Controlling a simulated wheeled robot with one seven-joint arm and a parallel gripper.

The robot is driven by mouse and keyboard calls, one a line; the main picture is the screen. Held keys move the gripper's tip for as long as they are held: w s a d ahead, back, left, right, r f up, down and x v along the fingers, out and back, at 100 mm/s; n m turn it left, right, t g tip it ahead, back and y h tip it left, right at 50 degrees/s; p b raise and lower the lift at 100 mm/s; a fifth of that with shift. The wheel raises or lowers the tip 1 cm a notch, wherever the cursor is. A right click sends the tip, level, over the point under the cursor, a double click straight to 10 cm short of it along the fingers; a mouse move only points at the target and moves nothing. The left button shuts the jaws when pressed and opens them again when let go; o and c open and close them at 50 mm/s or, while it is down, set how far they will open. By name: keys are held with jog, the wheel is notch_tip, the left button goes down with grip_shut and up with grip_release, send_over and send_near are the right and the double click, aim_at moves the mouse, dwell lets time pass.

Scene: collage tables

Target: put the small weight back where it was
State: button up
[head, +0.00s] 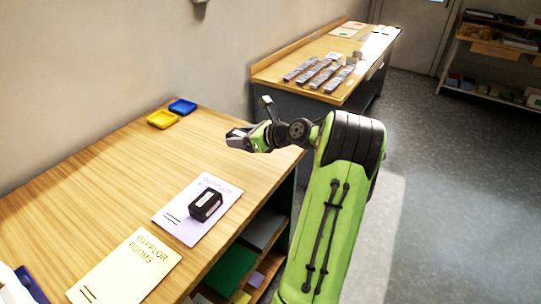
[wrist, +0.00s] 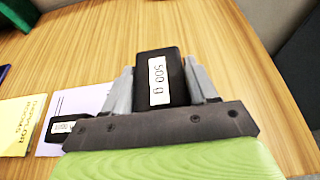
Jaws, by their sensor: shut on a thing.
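My gripper (head: 237,139) is shut on a small black weight (wrist: 161,78), whose white label reads "500 g" in the wrist view. The gripper also shows in the wrist view (wrist: 160,85), with one grey finger on each side of the weight. In the head view it is over the right part of the near wooden table (head: 95,180), and the held weight is hard to make out. A second black weight (head: 206,205) lies on a lilac booklet (head: 181,221). It also shows at the left of the wrist view (wrist: 66,127), partly hidden by my gripper.
A pale yellow booklet (head: 125,270) lies in front of the lilac one. A yellow tray (head: 161,119) and a blue tray (head: 182,107) stand at the back by the wall. A second table (head: 300,53) holds rows of grey items. Bare wood surrounds the booklets.

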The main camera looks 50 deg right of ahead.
aim_at(246, 169)
jog(key=f+b, duration=0.1)
jog(key=f, duration=0.2)
jog(key=f+b, duration=0.2)
jog(key=f, duration=0.1)
jog(key=f+b, duration=0.1)
jog(key=f, duration=0.3)
jog(key=shift+s+d+b, duration=0.1)
jog(key=shift+d+b, duration=0.2)
jog(key=shift+r, duration=0.15)
jog(key=o, duration=1.5)
jog(key=shift+c, duration=0.2)
